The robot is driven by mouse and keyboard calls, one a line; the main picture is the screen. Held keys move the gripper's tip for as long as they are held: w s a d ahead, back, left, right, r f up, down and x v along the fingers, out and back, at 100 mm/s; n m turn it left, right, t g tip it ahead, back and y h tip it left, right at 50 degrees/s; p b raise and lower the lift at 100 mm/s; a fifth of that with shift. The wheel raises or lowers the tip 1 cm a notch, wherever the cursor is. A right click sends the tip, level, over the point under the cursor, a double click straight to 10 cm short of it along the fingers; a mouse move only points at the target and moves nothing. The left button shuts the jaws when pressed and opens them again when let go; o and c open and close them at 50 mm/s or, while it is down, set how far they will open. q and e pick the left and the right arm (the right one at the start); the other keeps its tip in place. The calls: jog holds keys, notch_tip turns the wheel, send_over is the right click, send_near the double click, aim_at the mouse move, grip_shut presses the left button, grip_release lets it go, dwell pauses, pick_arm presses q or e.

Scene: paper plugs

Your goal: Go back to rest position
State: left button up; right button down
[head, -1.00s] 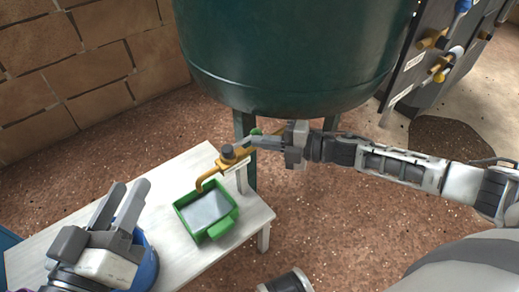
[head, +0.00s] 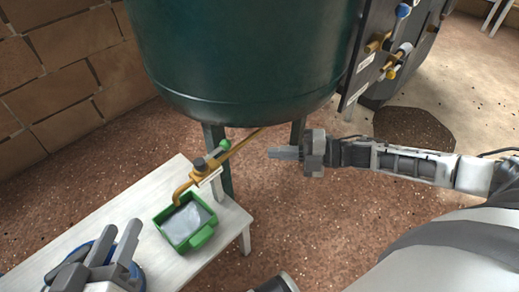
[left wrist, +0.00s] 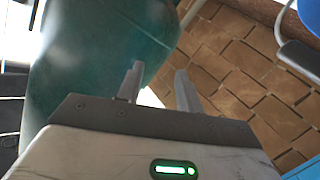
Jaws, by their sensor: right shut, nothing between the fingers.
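My left gripper (head: 119,242) is at the lower left in the head view, above the white table, with its two fingers apart and nothing between them. The fingers also show apart in the left wrist view (left wrist: 158,85). My right gripper (head: 275,153) is shut and empty. It is to the right of the brass tap (head: 183,190), apart from it, in front of the dark green tank (head: 245,55). A green container (head: 207,235) with grey, water-like contents stands on the table under the tap's spout.
The white table (head: 150,192) stands at the lower left. A blue round object (head: 138,272) is partly hidden behind my left gripper. A dark panel with valves (head: 385,55) is at the upper right. The reddish floor (head: 320,225) between table and right arm is clear.

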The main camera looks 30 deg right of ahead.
jog(key=shift+s+d+r, duration=0.1)
jog(key=shift+s+d, duration=0.25)
jog(key=shift+d, duration=0.25)
